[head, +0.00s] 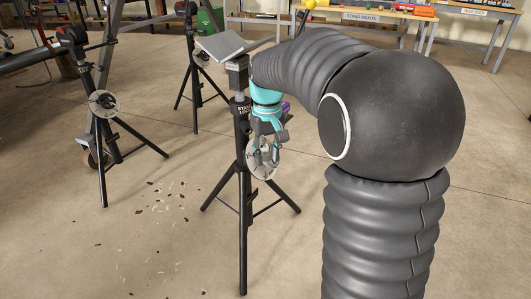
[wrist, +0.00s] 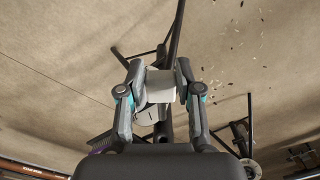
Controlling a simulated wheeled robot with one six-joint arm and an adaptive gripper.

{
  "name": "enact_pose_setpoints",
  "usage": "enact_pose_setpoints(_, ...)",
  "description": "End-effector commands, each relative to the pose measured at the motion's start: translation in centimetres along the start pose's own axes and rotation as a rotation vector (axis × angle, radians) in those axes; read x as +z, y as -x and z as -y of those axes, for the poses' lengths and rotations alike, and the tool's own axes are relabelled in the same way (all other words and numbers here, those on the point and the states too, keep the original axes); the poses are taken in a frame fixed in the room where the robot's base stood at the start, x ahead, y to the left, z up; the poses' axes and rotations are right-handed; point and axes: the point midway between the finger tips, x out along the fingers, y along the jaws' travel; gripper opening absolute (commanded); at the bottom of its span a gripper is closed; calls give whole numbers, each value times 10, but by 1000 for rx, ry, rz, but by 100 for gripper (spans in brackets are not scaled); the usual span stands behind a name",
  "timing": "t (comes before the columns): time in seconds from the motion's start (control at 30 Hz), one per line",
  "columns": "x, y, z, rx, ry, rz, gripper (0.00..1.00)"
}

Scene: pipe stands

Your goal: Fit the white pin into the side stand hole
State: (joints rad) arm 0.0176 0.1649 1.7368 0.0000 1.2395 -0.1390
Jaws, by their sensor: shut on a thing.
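My gripper (wrist: 161,78) is shut on the white pin (wrist: 166,87), a pale, short piece between its two fingertips in the wrist view. In the head view my teal and grey gripper (head: 270,140) is beside the upper column of the nearest black tripod stand (head: 242,185), on its right. I cannot make out the pin in the head view. A round slotted disc (head: 262,158) is at the gripper's lower end in the head view. The stand's side hole cannot be made out.
Pale and dark chips litter the floor (head: 165,205). Workbenches (head: 385,15) line the back. Open floor lies in front of the stands.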

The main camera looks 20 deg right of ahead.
Motion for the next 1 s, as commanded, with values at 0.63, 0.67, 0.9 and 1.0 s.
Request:
enact_pose_setpoints(0.63,-26,2,2,0,3,0,0)
enact_pose_setpoints(0.67,-29,3,2,0,3,0,0)
enact_pose_setpoints(0.9,-46,1,2,0,3,0,0)
enact_pose_setpoints(1.0,-50,1,2,0,3,-2,0)
